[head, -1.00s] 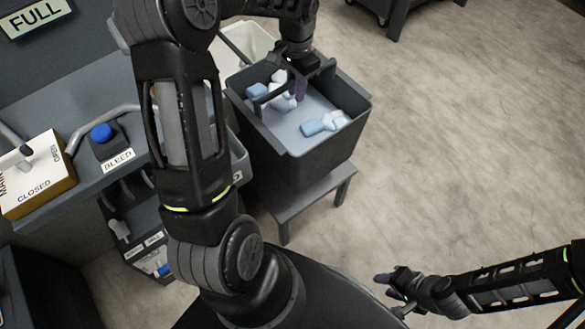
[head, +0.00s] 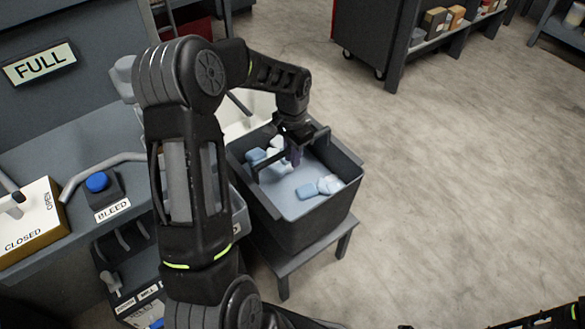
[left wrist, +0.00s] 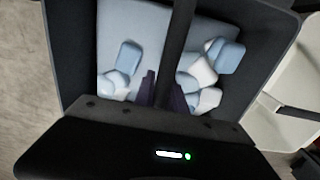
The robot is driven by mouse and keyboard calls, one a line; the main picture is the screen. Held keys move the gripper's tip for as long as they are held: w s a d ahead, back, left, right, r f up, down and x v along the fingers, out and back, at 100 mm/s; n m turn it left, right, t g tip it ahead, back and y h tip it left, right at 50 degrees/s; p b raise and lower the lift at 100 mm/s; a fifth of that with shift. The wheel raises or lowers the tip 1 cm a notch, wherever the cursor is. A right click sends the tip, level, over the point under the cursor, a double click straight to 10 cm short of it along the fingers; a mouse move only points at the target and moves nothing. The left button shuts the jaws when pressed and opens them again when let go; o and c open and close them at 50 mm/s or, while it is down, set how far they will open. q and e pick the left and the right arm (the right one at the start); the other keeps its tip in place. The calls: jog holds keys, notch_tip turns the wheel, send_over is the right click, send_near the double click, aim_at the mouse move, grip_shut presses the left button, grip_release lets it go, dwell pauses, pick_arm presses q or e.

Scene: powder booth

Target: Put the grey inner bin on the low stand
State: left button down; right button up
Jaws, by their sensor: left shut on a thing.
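The grey inner bin (head: 304,222) is an open dark-grey tub with a bar across its top and several pale blue and white lumps inside. It stands upright over the low stand (head: 346,238), a small grey table; I cannot tell whether its underside touches the top. My left gripper (head: 293,157) is shut on the bin's bar, above the lumps. In the left wrist view the purple fingertips (left wrist: 162,92) are at the dark bar, and the bin's wall (left wrist: 262,62) shows around the lumps. Only a sliver of my right gripper shows at the bottom edge of the head view.
A grey bench with a blue BLEED button (head: 97,182) and a FULL sign (head: 40,64) is at the left. A white container (head: 240,125) is behind the bin. Open floor (head: 460,190) lies to the right; shelving (head: 415,45) stands at the back.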

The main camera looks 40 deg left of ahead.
aim_at(292, 179)
pick_arm(q)
jog(key=shift+f+b, duration=0.4)
jog(key=shift+f, duration=1.45)
jog(key=c, duration=1.8)
grip_release()
jog(key=shift+f, duration=0.15)
jog(key=o, duration=0.4)
jog(key=shift+o, duration=0.2)
notch_tip(292, 179, up, 12)
jog(key=shift+r+p, duration=0.15)
jog(key=shift+p, duration=1.05)
